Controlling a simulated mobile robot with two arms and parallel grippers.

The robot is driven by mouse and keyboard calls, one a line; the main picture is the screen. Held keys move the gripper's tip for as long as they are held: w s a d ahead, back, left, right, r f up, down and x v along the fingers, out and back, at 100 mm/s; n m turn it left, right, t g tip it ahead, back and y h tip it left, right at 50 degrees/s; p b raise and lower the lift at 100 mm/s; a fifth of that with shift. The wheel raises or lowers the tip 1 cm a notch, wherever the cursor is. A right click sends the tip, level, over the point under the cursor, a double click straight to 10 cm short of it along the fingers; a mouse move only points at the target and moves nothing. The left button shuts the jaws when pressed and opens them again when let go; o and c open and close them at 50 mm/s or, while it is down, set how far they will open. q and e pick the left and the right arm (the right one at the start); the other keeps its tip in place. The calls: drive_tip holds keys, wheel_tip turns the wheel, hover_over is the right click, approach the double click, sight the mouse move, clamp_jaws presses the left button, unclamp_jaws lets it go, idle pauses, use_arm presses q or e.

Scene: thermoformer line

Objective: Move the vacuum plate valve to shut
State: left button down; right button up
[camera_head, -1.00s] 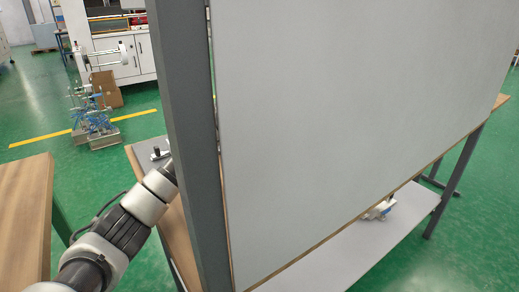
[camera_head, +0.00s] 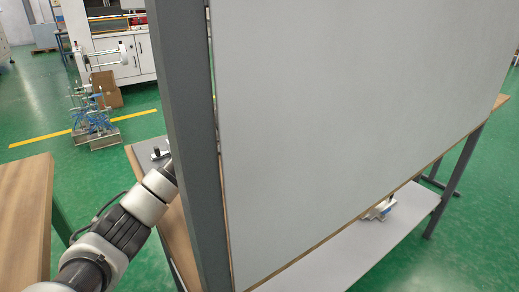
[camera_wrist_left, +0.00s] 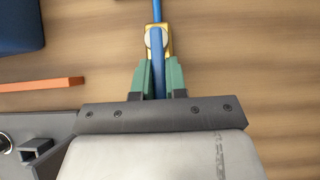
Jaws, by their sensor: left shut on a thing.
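The vacuum plate valve (camera_wrist_left: 165,48) shows at the top middle of the left wrist view, as a small brass body with a blue lever (camera_wrist_left: 158,82) and a thin blue line (camera_wrist_left: 157,10) running up from it. The lever lies roughly in line with that line. My left gripper (camera_wrist_left: 158,68) has green fingers shut on the blue lever, one on each side. In the head view the left arm reaches behind a grey post, which hides the gripper and the valve. My right gripper is not in view.
A large grey panel (camera_head: 340,110) and post (camera_head: 188,130) block much of the head view. A wooden table (camera_head: 25,215) stands at left. An orange bar (camera_wrist_left: 45,84) and a dark blue object (camera_wrist_left: 20,25) lie left of the valve on the wood.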

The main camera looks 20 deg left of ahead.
use_arm(q)
drive_tip(key=shift+a, duration=0.1)
idle(0.5)
drive_tip(key=shift+w+a+r+m+g+h+p, duration=0.15)
drive_tip(key=shift+m+g+h+p, duration=0.25)
drive_tip(key=shift+m, duration=0.4)
drive_tip(key=shift+w+a+m+g+h, duration=0.2)
drive_tip(key=shift+w+m+g+h, duration=0.15)
drive_tip(key=shift+m+g, duration=0.45)
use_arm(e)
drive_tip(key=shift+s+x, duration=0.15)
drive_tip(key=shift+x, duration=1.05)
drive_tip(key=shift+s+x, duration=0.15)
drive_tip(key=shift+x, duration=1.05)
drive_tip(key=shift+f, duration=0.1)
use_arm(q)
drive_tip(key=shift+m+p, duration=0.35)
drive_tip(key=shift+m, duration=0.15)
drive_tip(key=shift+w+a+m+h, duration=0.1)
drive_tip(key=shift+w+m+h, duration=0.15)
drive_tip(key=shift+m+h, duration=0.15)
drive_tip(key=shift+w+a+m+g, duration=0.1)
drive_tip(key=shift+m+g, duration=0.4)
drive_tip(key=shift+w+m+g, duration=0.15)
drive_tip(key=shift+m+g, duration=0.25)
drive_tip(key=shift+m, duration=0.2)
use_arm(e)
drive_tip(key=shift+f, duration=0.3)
